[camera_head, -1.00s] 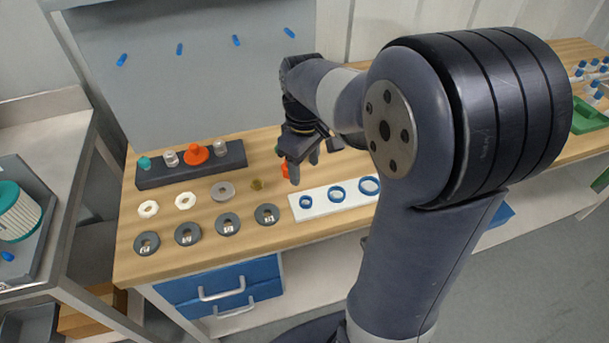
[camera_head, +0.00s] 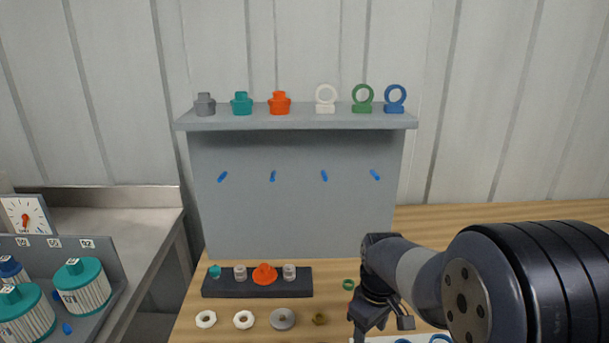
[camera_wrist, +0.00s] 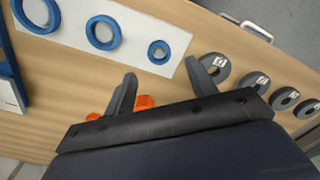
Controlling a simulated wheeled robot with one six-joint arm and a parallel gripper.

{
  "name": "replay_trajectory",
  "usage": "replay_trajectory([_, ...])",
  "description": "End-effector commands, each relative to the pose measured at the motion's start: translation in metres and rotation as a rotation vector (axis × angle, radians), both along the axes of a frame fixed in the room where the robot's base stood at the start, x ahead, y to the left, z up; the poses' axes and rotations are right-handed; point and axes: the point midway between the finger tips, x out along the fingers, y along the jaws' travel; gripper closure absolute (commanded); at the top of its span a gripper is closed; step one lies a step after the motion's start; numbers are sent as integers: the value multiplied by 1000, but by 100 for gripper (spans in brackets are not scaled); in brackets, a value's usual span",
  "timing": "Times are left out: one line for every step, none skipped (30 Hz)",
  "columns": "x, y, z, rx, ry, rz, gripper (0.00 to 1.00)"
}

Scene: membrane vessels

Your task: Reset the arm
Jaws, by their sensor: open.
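My gripper (camera_wrist: 168,88) is open in the wrist view, with its two fingers apart and nothing between them. It hangs over the wooden bench (camera_wrist: 185,15), beside a white strip (camera_wrist: 128,25) with blue rings. An orange part (camera_wrist: 145,102) lies below, partly hidden behind the fingers and palm. In the head view my arm (camera_head: 420,275) reaches in from the right, over the bench's right part. The fingertips are near or past the bottom edge there.
A dark rack (camera_head: 256,288) with small fittings stands on the bench, with washers (camera_head: 244,320) in front. A grey back panel (camera_head: 300,215) carries a shelf (camera_head: 297,121) of coloured parts. Teal-capped vessels (camera_head: 82,287) stand on the left. Bare bench shows right of the panel (camera_head: 500,217).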

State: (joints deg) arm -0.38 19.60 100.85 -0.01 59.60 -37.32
Motion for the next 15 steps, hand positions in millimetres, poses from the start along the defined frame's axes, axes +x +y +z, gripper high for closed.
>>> replay_trajectory([-1,0,-12,0,5,0,46])
replay_trajectory([-1,0,-18,0,5,0,46])
replay_trajectory([-1,0,-26,0,6,0,46])
replay_trajectory([-1,0,-32,0,5,0,46])
replay_trajectory([-1,0,-38,0,5,0,46])
replay_trajectory([-1,0,-46,0,6,0,46])
replay_trajectory([-1,0,-48,0,4,0,46])
replay_trajectory([0,0,-35,0,-2,0,46])
replay_trajectory([0,0,-29,0,-4,0,46])
replay_trajectory([0,0,-26,0,-4,0,46])
replay_trajectory([0,0,-23,0,-2,0,46])
replay_trajectory([0,0,-19,0,-1,0,46])
replay_trajectory([0,0,-17,0,-1,0,46])
replay_trajectory([0,0,-16,1,-1,0,46])
replay_trajectory([0,0,-14,1,-1,0,46])
